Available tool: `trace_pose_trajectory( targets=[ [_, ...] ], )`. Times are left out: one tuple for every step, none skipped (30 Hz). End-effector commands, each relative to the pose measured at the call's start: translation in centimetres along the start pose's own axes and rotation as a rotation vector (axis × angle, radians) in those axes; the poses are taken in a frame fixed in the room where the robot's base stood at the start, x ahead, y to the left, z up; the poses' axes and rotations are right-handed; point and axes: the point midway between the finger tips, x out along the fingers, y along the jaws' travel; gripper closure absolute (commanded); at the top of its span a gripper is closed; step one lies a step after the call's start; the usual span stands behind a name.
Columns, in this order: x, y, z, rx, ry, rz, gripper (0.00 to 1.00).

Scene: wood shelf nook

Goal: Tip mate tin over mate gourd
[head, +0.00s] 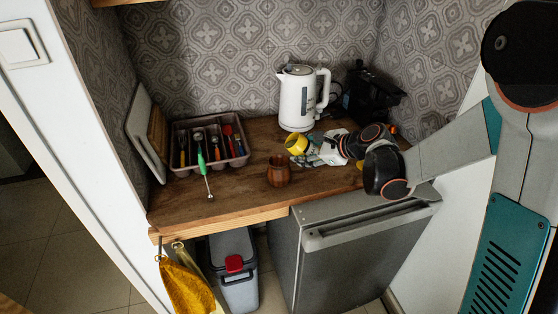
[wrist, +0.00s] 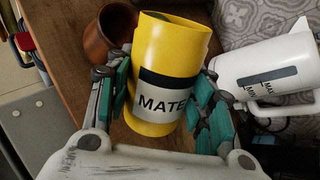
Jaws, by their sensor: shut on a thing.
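The yellow mate tin (wrist: 172,50) has a grey and black label reading "MATE". My gripper (wrist: 160,98) is shut on it, with a teal-padded finger on each side. In the head view, the tin (head: 296,144) looks tilted, and my gripper (head: 318,150) reaches it from the right. The brown mate gourd (head: 279,172) stands upright on the wooden counter, in front of and left of the tin. In the wrist view, the gourd (wrist: 106,38) is just left of the tin, which hides part of its right side.
A white kettle (head: 297,100) stands behind the tin and is close on the right in the wrist view (wrist: 268,74). A cutlery tray (head: 178,171) sits at the left, with a green-handled utensil (head: 203,170) at its front. A black appliance (head: 370,95) stands back right.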

Motion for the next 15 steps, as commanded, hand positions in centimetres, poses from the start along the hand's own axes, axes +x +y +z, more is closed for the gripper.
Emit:
trace_pose_trajectory(
  targets=[
    [-0.04,-0.04,0.09,-0.002,0.002,0.0,0.81],
    [-0.04,-0.04,0.1,-0.003,0.003,0.0,0.81],
    [-0.05,-0.05,0.11,-0.004,0.005,0.0,0.81],
    [-0.06,-0.06,0.12,-0.005,0.006,0.0,0.81],
    [-0.06,-0.06,0.13,-0.006,0.007,0.0,0.81],
    [-0.07,-0.07,0.13,-0.008,0.009,0.0,0.81],
    [-0.08,-0.07,0.14,-0.009,0.011,0.0,0.81],
    [-0.08,-0.08,0.14,-0.01,0.012,0.0,0.81],
    [-0.09,-0.09,0.14,-0.012,0.015,0.0,0.81],
    [-0.1,-0.1,0.14,-0.013,0.016,0.0,0.81],
    [-0.11,-0.1,0.15,-0.014,0.018,0.0,0.81],
    [-0.12,-0.11,0.15,-0.016,0.02,0.0,0.81],
    [-0.13,-0.12,0.16,-0.017,0.021,0.0,0.81],
    [-0.14,-0.13,0.17,-0.018,0.022,0.0,0.81],
    [-0.15,-0.14,0.18,-0.02,0.024,0.0,0.81]
  ],
)
